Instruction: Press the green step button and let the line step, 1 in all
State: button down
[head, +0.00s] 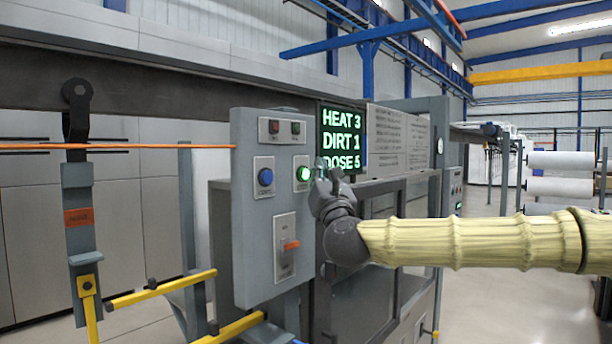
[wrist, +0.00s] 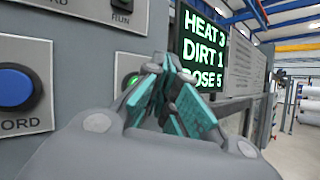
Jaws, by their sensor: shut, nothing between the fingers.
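The green step button (head: 303,174) is lit on a pale plate on the grey control panel (head: 252,215). It also shows in the wrist view (wrist: 131,81), partly hidden behind my fingers. My gripper (head: 322,170) is shut and empty, just right of the button in the head view. In the wrist view its teal fingertips (wrist: 165,75) overlap the button's right side. I cannot tell whether they touch it. The display (head: 341,140) reads HEAT 3, DIRT 1, DOSE 5.
A hook carrier (head: 80,210) hangs from the overhead rail at left. Yellow bars (head: 160,290) stick out below. Open floor lies at right.

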jog(key=shift+w+a, duration=0.1)
jog(key=shift+a, duration=0.05)
jog(key=shift+w+a+b, duration=0.15)
jog(key=shift+a+b, duration=0.15)
jog(key=shift+b, duration=0.2)
